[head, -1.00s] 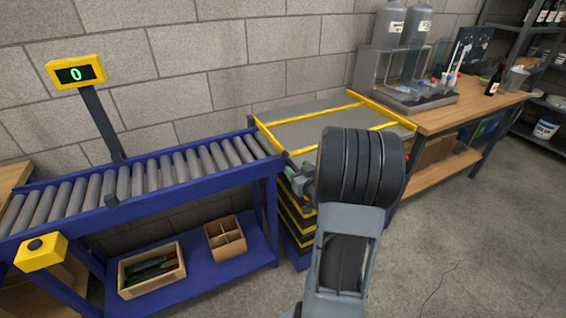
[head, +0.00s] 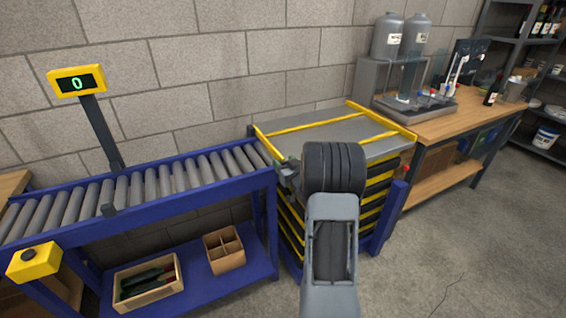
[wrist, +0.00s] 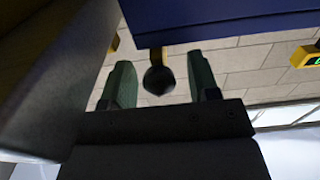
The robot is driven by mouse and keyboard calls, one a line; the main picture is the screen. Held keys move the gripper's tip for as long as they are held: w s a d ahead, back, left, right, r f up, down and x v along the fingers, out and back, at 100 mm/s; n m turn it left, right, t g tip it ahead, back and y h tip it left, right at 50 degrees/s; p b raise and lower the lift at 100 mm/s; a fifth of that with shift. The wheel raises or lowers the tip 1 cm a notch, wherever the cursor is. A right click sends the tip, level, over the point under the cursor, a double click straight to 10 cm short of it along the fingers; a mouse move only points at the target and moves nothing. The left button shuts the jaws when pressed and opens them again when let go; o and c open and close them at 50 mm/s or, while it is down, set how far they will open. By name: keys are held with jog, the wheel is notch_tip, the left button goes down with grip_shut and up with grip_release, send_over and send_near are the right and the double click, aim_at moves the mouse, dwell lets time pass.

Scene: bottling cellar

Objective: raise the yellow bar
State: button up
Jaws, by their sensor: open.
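Yellow bars run along the top of the lift table (head: 330,133). The left yellow bar (head: 268,146) lies at the conveyor end, and its near end is beside my gripper (head: 288,172). I cannot tell from the head view which bar the task means, and my arm hides part of the near side. In the wrist view my gripper (wrist: 162,85) has its two green fingers apart.
The blue roller conveyor (head: 150,208) joins the lift table on the left, with a yellow-framed display (head: 78,82) reading 0. A wooden workbench (head: 470,118) with filling equipment stands at right. Two wooden boxes sit on the lower shelf. The floor at right is clear.

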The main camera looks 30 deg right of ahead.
jog(key=shift+w, duration=0.65)
grip_shut()
